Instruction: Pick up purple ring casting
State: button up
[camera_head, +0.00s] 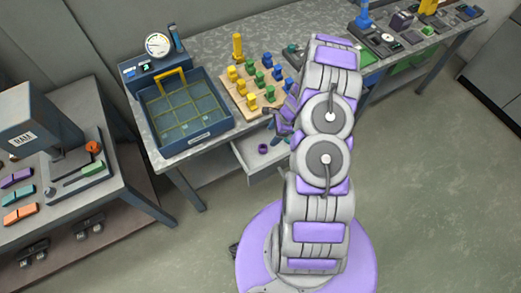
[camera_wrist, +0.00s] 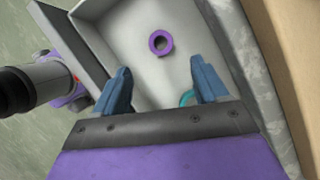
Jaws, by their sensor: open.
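The purple ring casting (camera_wrist: 161,42) lies flat on the floor of an open pale drawer (camera_wrist: 195,55), with its dark hole showing. In the head view the ring (camera_head: 263,148) is a small purple spot in the drawer (camera_head: 262,176) below the bench. My gripper (camera_wrist: 160,82) is open, with its two blue fingers apart and nothing between them. The ring lies ahead of the fingertips, roughly midway between them, apart from both. In the head view my gripper (camera_head: 281,122) is over the drawer area, partly hidden by my arm.
A teal curved thing (camera_wrist: 186,98) shows beside the right finger, partly hidden. Above on the bench (camera_head: 200,143) stand a blue tray (camera_head: 230,121) with a yellow handle and a wooden peg board (camera_head: 243,108) with several coloured pieces.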

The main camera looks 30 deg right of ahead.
jog(key=b, duration=0.1)
send_over(265, 146)
jog(key=s+d, duration=0.1)
jog(key=d, duration=0.1)
jog(key=f, duration=0.5)
jog(key=shift+a+f, duration=0.2)
jog(key=shift+f, duration=0.15)
jog(key=shift+a+f, duration=0.3)
jog(key=shift+a, duration=0.2)
jog(key=b+x, duration=0.1)
jog(key=x, duration=0.3)
jog(key=shift+d+f, duration=0.15)
jog(key=shift+f, duration=0.1)
jog(key=shift+d+f+b, duration=0.1)
jog(key=shift+f+b, duration=0.2)
jog(key=shift+f, duration=0.05)
jog(key=shift+a+r, duration=0.1)
jog(key=shift+a, duration=0.15)
jog(key=c, duration=0.4)
jog(key=shift+d, duration=0.15)
jog(key=c, duration=0.8)
